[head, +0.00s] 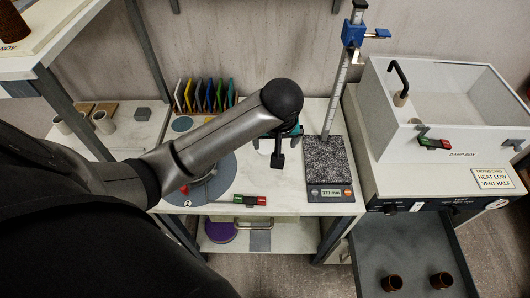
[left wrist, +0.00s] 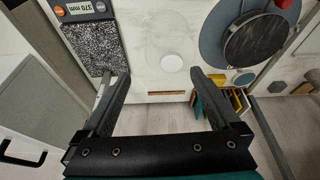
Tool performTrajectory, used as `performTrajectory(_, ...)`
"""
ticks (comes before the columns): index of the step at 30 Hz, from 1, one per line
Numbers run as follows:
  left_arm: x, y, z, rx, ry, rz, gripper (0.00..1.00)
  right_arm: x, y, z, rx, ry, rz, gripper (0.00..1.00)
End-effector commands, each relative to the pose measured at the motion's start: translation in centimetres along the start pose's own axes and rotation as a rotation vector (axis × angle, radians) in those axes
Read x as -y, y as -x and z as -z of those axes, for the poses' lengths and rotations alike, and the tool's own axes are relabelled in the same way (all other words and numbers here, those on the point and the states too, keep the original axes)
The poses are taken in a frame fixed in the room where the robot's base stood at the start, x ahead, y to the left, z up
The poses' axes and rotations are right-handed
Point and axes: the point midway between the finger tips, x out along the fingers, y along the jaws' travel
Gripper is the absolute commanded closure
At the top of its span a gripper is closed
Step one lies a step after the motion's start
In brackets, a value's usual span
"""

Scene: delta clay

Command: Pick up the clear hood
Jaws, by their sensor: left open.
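In the left wrist view a faint, see-through round hood (left wrist: 172,63) with a pale disc at its middle stands on the white marbled worktop. Its outline is hard to make out. My left gripper (left wrist: 160,74) is open and empty. Its two fingers lie to either side of the hood's lower part in that picture, with no contact visible. In the head view my left gripper (head: 278,160) hangs over the worktop, left of the speckled plate. My arm and gripper hide most of the hood there. My right gripper is not in view.
A height gauge (head: 340,75) on a speckled plate (head: 325,160) stands right of the gripper. A grey wheel (head: 215,185) lies left, and a rack of coloured tiles (head: 205,95) behind. A damp box (head: 450,105) stands right, above an open drawer (head: 415,245) with brown cups.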

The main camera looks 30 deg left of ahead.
Motion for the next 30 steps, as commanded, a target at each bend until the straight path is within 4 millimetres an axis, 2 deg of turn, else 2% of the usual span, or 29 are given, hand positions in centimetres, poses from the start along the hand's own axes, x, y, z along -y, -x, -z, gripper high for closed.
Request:
performTrajectory(1, 0.2, 1.7, 1.3, -0.019, 0.035, 0.015, 0.04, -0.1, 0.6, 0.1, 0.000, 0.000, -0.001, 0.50)
performTrajectory(3, 0.5, 3.0, 2.2, -0.032, 0.081, 0.035, 0.04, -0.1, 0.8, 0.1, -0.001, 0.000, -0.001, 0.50)
performTrajectory(7, 0.9, 3.7, 2.9, -0.043, 0.124, 0.055, 0.04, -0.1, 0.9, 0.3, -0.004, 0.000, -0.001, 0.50)
performTrajectory(10, 1.1, 2.4, 3.0, -0.042, 0.131, 0.061, 0.04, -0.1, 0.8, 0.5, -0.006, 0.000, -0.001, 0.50)
performTrajectory(15, 1.4, -1.1, 3.0, -0.042, 0.131, 0.062, 0.04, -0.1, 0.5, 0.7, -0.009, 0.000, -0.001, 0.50)
performTrajectory(21, 1.5, -4.5, 3.1, -0.043, 0.130, 0.059, 0.04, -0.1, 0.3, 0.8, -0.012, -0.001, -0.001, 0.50)
performTrajectory(30, 1.6, -6.4, 3.1, -0.043, 0.129, 0.057, 0.04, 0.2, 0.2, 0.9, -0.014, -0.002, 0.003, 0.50)
